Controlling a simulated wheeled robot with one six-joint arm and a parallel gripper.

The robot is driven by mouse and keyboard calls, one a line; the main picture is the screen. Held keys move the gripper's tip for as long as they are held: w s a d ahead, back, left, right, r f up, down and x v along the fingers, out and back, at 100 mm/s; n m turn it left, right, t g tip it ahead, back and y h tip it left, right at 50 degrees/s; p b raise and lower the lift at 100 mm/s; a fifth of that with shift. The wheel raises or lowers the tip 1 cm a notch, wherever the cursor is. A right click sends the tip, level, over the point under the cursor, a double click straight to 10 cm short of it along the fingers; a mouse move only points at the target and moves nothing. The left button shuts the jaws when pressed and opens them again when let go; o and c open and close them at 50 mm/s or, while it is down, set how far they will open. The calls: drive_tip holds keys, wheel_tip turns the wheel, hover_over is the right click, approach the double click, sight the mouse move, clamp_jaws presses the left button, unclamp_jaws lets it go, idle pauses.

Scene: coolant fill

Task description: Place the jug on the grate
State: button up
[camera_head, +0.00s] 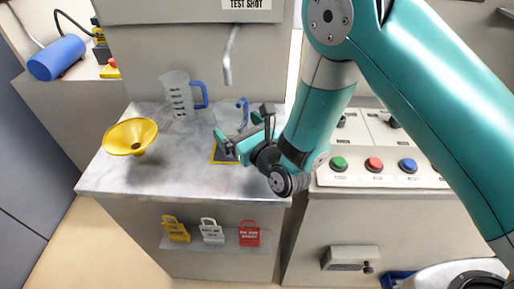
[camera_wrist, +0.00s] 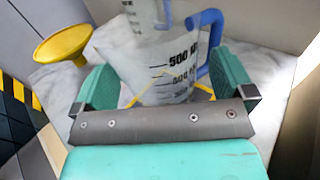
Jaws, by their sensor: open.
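A clear jug (camera_wrist: 168,60) with a blue handle and black "500" marks stands upright in front of my gripper (camera_wrist: 166,66). The jug's body shows between the two teal fingers, with a gap on either side. In the head view the jug (camera_head: 227,116) is partly hidden by my gripper (camera_head: 245,127), which is open. The grate's yellow edge (camera_head: 221,157) shows below the jug, and yellow lines (camera_wrist: 148,88) show around its base in the wrist view. The jug seems to stand on the grate; its base is partly hidden.
A second clear jug (camera_head: 178,97) with a blue handle stands at the back of the marble counter (camera_head: 120,176). A yellow funnel (camera_head: 131,136) is at the left. A panel with green, red and blue buttons (camera_head: 374,164) lies to the right. A metal spout (camera_head: 229,58) hangs above the counter.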

drive_tip(key=b+v, duration=0.3)
drive_tip(key=v, duration=0.6)
drive_tip(key=shift+s+d, duration=0.2)
drive_tip(key=shift+s, duration=0.05)
drive_tip(key=shift+w+r+n+g, duration=0.25)
drive_tip(key=shift+w+n+g, duration=0.1)
drive_tip(key=shift+n, duration=0.25)
drive_tip(key=s+d+r+n+g+h, duration=0.2)
drive_tip(key=s+d+r+n+g, duration=0.2)
drive_tip(key=n, duration=0.7)
drive_tip(key=s+d+r+n+g+h, duration=0.2)
drive_tip(key=s+d+r+n+g, duration=0.2)
drive_tip(key=s+n, duration=0.4)
drive_tip(key=s+d+r+n+g+h, duration=0.1)
drive_tip(key=s+d+r+n+g, duration=0.3)
drive_tip(key=n, duration=1.2)
drive_tip(key=shift+s+g+h, duration=0.4)
drive_tip(key=shift+s+g, duration=0.5)
drive_tip(key=shift+g, duration=0.25)
